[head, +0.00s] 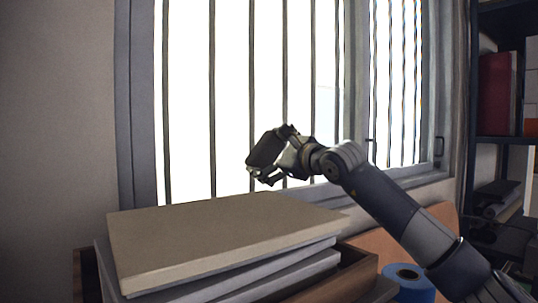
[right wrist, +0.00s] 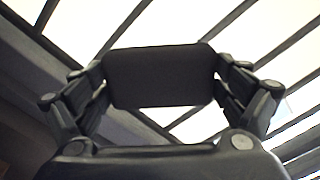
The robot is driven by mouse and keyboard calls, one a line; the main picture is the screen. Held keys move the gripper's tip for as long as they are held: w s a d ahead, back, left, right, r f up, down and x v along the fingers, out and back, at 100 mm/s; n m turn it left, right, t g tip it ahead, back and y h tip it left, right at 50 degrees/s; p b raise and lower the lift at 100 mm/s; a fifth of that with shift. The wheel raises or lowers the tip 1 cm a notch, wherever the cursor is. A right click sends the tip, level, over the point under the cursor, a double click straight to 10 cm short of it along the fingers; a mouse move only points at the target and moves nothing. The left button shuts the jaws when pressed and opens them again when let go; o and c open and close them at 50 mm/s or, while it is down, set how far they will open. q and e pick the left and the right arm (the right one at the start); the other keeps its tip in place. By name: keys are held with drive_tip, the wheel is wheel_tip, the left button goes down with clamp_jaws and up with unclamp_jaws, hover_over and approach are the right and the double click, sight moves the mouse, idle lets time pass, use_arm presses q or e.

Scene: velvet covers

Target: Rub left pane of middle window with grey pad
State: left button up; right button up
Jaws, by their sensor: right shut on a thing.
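My right gripper (head: 268,166) is shut on the dark grey pad (head: 266,149), which is raised in front of the window. In the right wrist view the pad (right wrist: 160,76) sits between the two fingers of the gripper (right wrist: 160,85), with bright glass and bars behind it. The left pane (head: 232,100) is bright white behind dark upright bars and set in a grey frame. A narrower pane (head: 398,80) is to its right. I cannot tell whether the pad touches the glass or bars. My left gripper is not in view.
A stack of large flat books or boards (head: 215,235) lies below the window, close under the gripper. A blue roll (head: 408,280) stands to the right of the stack. A dark shelf with a red binder (head: 496,93) is at the far right.

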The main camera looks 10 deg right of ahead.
drive_tip(key=shift+x, duration=0.95)
